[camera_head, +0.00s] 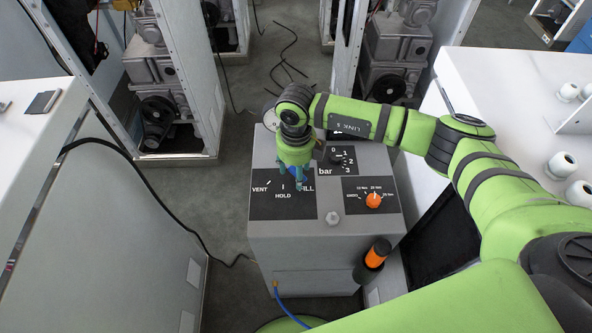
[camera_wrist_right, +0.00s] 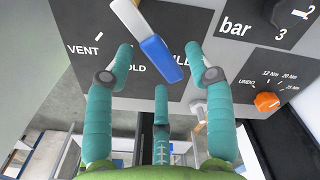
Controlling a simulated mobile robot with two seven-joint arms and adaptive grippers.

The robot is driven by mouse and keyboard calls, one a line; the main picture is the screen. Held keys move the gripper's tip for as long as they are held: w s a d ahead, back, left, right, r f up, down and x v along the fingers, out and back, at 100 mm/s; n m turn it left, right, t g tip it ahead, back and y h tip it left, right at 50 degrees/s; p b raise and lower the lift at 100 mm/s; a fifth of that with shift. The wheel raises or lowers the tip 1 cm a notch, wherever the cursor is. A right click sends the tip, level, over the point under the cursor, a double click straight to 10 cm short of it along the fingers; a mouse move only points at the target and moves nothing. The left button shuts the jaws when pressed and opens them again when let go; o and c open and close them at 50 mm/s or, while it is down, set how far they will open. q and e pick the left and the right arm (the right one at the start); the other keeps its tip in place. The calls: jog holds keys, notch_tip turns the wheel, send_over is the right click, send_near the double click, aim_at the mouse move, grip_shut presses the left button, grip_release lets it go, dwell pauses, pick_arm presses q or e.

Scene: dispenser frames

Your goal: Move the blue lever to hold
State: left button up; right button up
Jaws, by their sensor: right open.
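The blue lever (camera_wrist_right: 163,58) has a pale metal shank and a blue grip. In the right wrist view it slants down to the right, its end between the HOLD and FILL labels. The black label plate (camera_head: 265,205) reads VENT, HOLD and FILL, with FILL partly covered. My right gripper (camera_head: 296,181) is over this plate, its teal fingers open. In the wrist view the blue grip lies between the two side fingers, with visible gaps on both sides. In the head view the gripper hides most of the lever. My left gripper is not in view.
The grey dispenser box (camera_head: 300,240) also carries a bar dial (camera_head: 336,156) and an orange torque knob (camera_head: 373,200). White cabinets stand on both sides. Black cables lie on the floor behind.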

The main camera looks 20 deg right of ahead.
grip_shut()
jog(key=shift+a, duration=0.1)
jog(key=a+m+b, duration=0.1)
jog(key=m, duration=0.1)
jog(key=a+m+b, duration=0.1)
jog(key=m, duration=0.1)
jog(key=shift+s+f, duration=0.1)
jog(key=shift+s, duration=0.1)
jog(key=shift+w+a+m+b, duration=0.1)
jog(key=shift+a+m+b, duration=0.3)
jog(key=shift+m, duration=0.55)
jog(key=shift+w+a+m+b, duration=0.15)
jog(key=shift+a+m, duration=0.3)
jog(key=shift+m, duration=0.5)
jog(key=shift+a, duration=0.1)
grip_release()
